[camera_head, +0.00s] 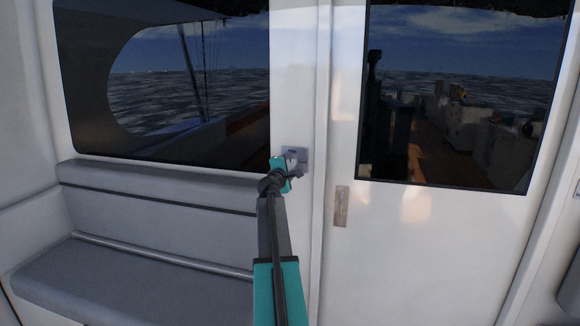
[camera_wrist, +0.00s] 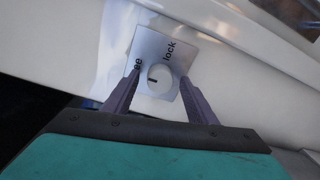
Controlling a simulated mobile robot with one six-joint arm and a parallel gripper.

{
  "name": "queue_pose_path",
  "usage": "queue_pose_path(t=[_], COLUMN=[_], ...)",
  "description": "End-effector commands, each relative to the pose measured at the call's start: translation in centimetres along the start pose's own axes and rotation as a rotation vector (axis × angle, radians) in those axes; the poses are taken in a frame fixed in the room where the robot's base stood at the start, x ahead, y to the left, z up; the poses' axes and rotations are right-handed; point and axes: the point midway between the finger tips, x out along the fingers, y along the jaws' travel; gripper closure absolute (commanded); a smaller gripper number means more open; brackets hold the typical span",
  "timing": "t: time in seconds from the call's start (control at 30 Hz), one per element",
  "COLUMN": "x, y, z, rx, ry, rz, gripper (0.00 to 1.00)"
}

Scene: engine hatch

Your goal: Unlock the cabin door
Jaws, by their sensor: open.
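The cabin door (camera_head: 445,225) is white with a large window and looks closed. A small square metal lock plate (camera_head: 303,153) is on the white wall strip left of the door. In the wrist view the plate (camera_wrist: 150,43) reads "lock" on one side and letters ending in "ee" on the other, partly covered by a finger. A round knob (camera_wrist: 160,80) with a short dark mark sits on the plate. My gripper (camera_wrist: 160,84) is open, with one finger on each side of the knob. Contact with the knob cannot be told. In the head view my gripper (camera_head: 292,167) partly covers the plate.
A grey cushioned bench (camera_head: 140,275) with a backrest and a rail runs along the left wall. A dark window (camera_head: 190,85) is above it. A narrow recessed pull (camera_head: 341,206) is near the door's left edge. The door's front is clear.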

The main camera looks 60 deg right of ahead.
Motion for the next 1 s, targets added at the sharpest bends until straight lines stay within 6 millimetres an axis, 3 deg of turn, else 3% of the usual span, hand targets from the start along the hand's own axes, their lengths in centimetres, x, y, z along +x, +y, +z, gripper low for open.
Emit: queue_pose_path(t=[1.0], x=[-10.6], y=[-0.2], z=[-0.1], rx=[0.0], ry=[0.001], rz=[0.0], gripper=[0.48])
